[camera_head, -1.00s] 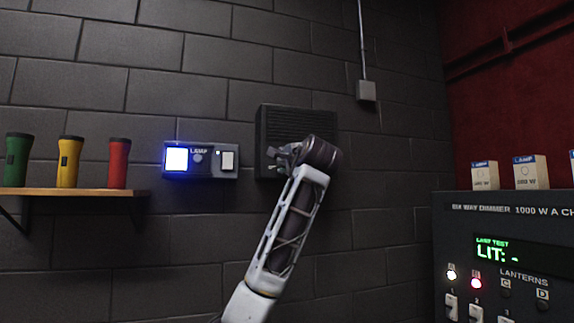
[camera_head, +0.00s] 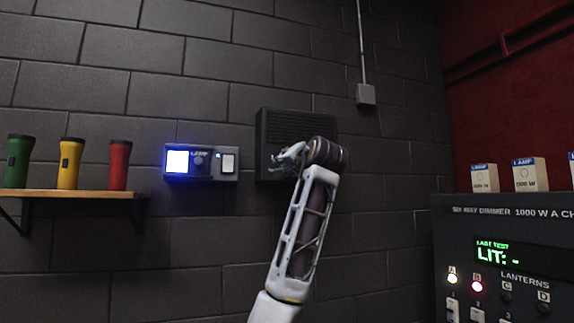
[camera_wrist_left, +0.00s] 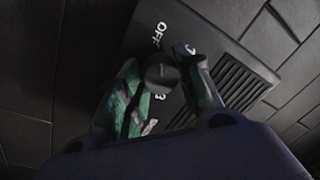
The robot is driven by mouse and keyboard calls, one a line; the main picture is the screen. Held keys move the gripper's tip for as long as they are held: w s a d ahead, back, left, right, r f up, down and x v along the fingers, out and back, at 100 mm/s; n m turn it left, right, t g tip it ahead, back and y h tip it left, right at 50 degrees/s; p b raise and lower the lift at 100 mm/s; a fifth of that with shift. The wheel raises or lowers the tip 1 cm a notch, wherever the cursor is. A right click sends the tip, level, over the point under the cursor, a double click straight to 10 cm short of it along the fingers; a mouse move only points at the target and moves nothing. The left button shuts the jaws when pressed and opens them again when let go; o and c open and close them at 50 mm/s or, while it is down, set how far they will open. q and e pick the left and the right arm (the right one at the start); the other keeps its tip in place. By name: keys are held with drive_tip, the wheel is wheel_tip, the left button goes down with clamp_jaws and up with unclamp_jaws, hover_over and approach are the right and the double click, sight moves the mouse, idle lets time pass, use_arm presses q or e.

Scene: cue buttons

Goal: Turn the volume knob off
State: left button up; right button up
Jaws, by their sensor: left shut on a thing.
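The volume knob (camera_wrist_left: 162,73) is a dark round knob on the face of a dark wall speaker box with a slatted grille. In the left wrist view it sits between the two fingers of my left gripper (camera_wrist_left: 163,82), which is shut on it. The word OFF (camera_wrist_left: 158,35) and some white figures are printed around the knob; I cannot tell which mark it points to. In the head view the speaker box (camera_head: 296,126) hangs on the brick wall, and my left gripper (camera_head: 283,160) is at its lower left, hiding the knob there.
Left of the box is a wall panel (camera_head: 200,176) with a lit blue-white square and a white switch. A dimmer console (camera_head: 505,222) with small boxes on top stands at right.

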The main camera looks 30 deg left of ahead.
idle(0.4)
use_arm(q)
drive_tip(key=o, duration=1)
drive_tip(key=shift+w+d, duration=0.1)
drive_tip(key=shift+o, duration=0.2)
drive_tip(key=shift+d, duration=0.1)
drive_tip(key=v, duration=1.2)
